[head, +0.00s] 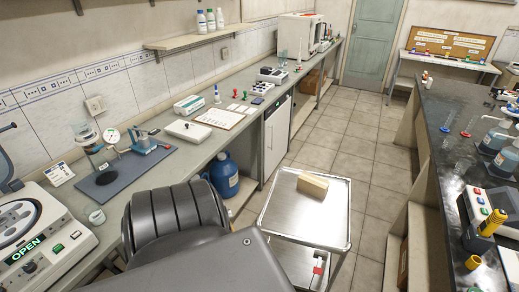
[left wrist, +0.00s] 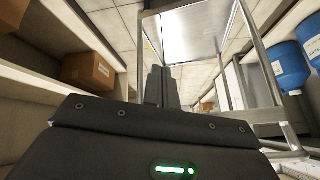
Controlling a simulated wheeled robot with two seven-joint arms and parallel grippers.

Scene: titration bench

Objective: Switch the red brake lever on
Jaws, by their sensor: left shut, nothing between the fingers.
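A small red lever (head: 318,270) shows low on the metal cart (head: 270,232), at the bottom of the head view near the cart's right leg. It is small and partly cut by the picture edge, so I cannot tell its position. My left gripper (left wrist: 161,88) is shut and empty in the left wrist view, its fingers pointing towards the cart frame (left wrist: 245,60). In the head view my own arm covers the lower middle and the left fingers are hidden. The lever cannot be made out in the left wrist view. My right gripper is not in view.
A tan block (head: 312,185) lies on the cart's top. A blue jug (head: 223,175) stands under the left bench, and a cardboard box (left wrist: 90,70) sits on a shelf. The dark bench (head: 448,160) is on the right. The tiled floor (head: 345,140) behind the cart is clear.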

